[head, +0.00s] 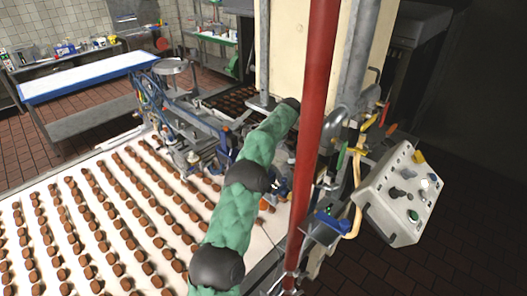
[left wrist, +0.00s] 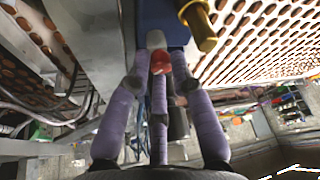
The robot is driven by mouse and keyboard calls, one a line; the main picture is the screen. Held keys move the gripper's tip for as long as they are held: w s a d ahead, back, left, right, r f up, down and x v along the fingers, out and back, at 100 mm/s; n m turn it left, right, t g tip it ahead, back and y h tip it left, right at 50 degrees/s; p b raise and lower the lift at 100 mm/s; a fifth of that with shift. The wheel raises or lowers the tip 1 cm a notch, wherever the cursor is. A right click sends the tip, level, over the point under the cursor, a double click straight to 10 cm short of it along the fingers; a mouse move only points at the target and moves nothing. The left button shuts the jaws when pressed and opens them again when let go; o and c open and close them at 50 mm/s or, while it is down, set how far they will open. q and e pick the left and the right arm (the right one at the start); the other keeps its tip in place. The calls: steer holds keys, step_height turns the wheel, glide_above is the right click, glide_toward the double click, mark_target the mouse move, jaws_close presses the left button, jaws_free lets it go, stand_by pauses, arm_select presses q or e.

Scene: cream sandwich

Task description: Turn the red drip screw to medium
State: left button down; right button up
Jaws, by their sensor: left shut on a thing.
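In the left wrist view, the red drip screw (left wrist: 160,62) is a small red knob just under a blue block (left wrist: 165,12). My left gripper (left wrist: 161,72) has purple fingers with grey joints. Its fingertips meet around the red screw and are shut on it, covering part of it. I cannot read the screw's setting. In the head view, a green-sleeved arm of mine reaches up toward the machine beside the red pole (head: 318,110). The gripper and the screw cannot be made out clearly there. My right gripper is not in view.
A conveyor (head: 75,215) with rows of brown chocolates fills the lower left. A tilted control box (head: 402,195) with knobs stands at the right. A brass fitting (left wrist: 198,25) hangs close to the fingertips. A blue-edged table (head: 85,78) stands at the back left.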

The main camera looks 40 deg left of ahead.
arm_select(q)
steer(key=shift+a+r+n+g+h+p, duration=0.15)
steer(key=shift+n+p, duration=0.15)
steer(key=shift+n, duration=0.3)
steer(key=shift+a+r+n+g+h+p, duration=0.15)
steer(key=shift+n+p, duration=0.1)
steer(key=shift+n, duration=0.35)
steer(key=shift+d+n, duration=0.1)
steer(key=shift+n, duration=0.3)
steer(key=shift+f+n+g+p, duration=0.25)
steer(key=shift+n+g+p, duration=0.15)
steer(key=shift+n, duration=0.2)
steer(key=shift+h, duration=0.3)
steer(key=c, duration=1.4)
jaws_free()
steer(key=shift+c, duration=0.2)
steer(key=shift+o, duration=0.2)
steer(key=shift+d, duration=0.1)
steer(key=shift+m+b, duration=0.35)
steer(key=shift+m, duration=0.35)
